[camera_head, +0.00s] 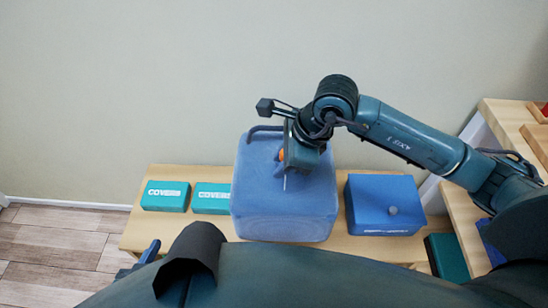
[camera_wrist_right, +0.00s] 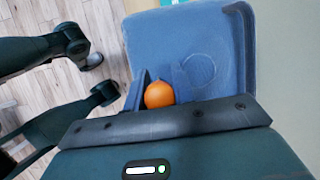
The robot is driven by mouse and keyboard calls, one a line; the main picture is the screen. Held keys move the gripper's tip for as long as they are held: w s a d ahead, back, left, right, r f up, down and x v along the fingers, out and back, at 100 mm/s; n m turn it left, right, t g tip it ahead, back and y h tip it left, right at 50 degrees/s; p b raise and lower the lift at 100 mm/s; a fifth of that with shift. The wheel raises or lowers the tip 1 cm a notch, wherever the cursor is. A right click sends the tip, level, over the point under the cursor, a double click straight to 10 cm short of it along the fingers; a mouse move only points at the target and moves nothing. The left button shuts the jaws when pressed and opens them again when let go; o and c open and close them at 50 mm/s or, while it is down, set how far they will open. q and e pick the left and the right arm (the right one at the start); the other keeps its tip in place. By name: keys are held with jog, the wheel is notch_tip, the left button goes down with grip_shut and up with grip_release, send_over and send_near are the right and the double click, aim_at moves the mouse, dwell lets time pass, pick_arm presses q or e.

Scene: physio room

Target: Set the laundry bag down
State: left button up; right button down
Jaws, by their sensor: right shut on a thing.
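The laundry bag, a large blue boxy thing with rounded edges (camera_head: 285,205), is upright at the middle of the wooden bench. In the right wrist view the bag (camera_wrist_right: 215,45) fills the upper middle, and the orange part (camera_wrist_right: 159,94) shows between the fingers. The bag hides the bench under it, so I cannot tell whether its base touches the wood.
The bench (camera_head: 155,235) carries two green boxes (camera_head: 166,196) (camera_head: 211,198) left of the bag and a blue box with a knob (camera_head: 385,205) to its right. Gaps beside the bag are narrow. A wall stands behind; another wooden surface (camera_head: 497,115) is at right.

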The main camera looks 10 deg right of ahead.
send_over(284, 180)
jog(key=s+a, duration=0.1)
jog(key=s, duration=0.1)
jog(key=shift+a+f, duration=0.2)
jog(key=shift+f, duration=2.35)
jog(key=c, duration=1.5)
grip_release()
jog(key=shift+s+f, duration=0.15)
jog(key=shift+f, duration=0.1)
jog(key=o, duration=0.3)
jog(key=shift+o, duration=0.2)
jog(key=shift+d, duration=0.1)
